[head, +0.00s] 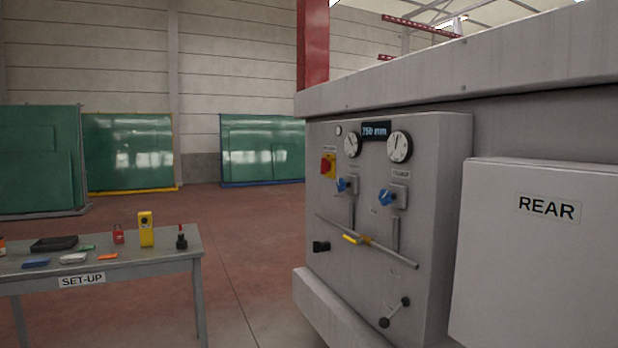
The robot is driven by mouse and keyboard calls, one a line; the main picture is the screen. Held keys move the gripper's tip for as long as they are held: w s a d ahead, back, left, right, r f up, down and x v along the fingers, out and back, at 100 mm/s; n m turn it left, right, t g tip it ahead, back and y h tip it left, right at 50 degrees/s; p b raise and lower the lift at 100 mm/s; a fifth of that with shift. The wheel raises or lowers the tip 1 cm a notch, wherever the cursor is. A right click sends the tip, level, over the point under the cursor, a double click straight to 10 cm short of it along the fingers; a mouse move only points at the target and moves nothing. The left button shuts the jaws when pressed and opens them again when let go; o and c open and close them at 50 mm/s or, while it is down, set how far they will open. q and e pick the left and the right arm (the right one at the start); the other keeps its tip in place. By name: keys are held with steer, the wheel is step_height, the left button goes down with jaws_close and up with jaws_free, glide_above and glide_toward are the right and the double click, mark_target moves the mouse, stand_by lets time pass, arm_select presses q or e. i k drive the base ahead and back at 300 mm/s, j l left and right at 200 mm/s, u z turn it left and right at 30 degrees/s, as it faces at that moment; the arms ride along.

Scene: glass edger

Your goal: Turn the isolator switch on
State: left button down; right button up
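The isolator switch (328,166) appears to be the red and yellow switch at the upper left of the grey machine's control panel (432,190). A small label sits just above it, too small to read. I cannot tell its on or off position at this size. Neither of my grippers shows in the head view.
The panel also has two dials (399,146), a display (375,131) reading about 750 mm, two blue knobs (387,198) and a yellow lever (356,240) on a pipe. A set-up table (150,257) with small tools stands left. The floor (240,250) between is clear.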

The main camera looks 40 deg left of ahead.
mark_target(326, 165)
steer(key=u, duration=1.05)
steer(key=i+j, duration=0.15)
steer(key=i, duration=0.25)
steer(key=i+j, duration=0.15)
steer(key=i, duration=0.3)
steer(key=i+j+z, duration=0.1)
steer(key=i, duration=0.3)
